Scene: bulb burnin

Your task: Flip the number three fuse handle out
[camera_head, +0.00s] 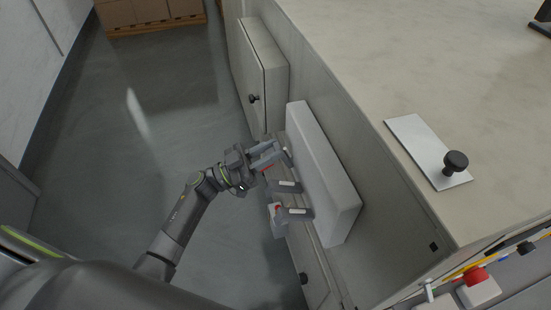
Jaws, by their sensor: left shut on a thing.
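A pale grey fuse box (322,172) is fixed to the side of the cabinet. Several grey fuse handles stick out from its left face. A middle handle (286,186) and a lower handle (294,212) show clear of my gripper. A grey piece with a red mark (277,217) sits by the lower one. My left gripper (272,157) is at the upper end of the row, shut on a fuse handle that its fingers mostly hide. I cannot read any numbers on the handles. My right gripper is not in view.
The worktop (400,60) bears a white plate with a black knob (455,162). A cabinet door (262,70) with a black knob is beyond the fuse box. A red button (475,277) is at lower right. Cardboard boxes (150,12) stand far back; the floor between is clear.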

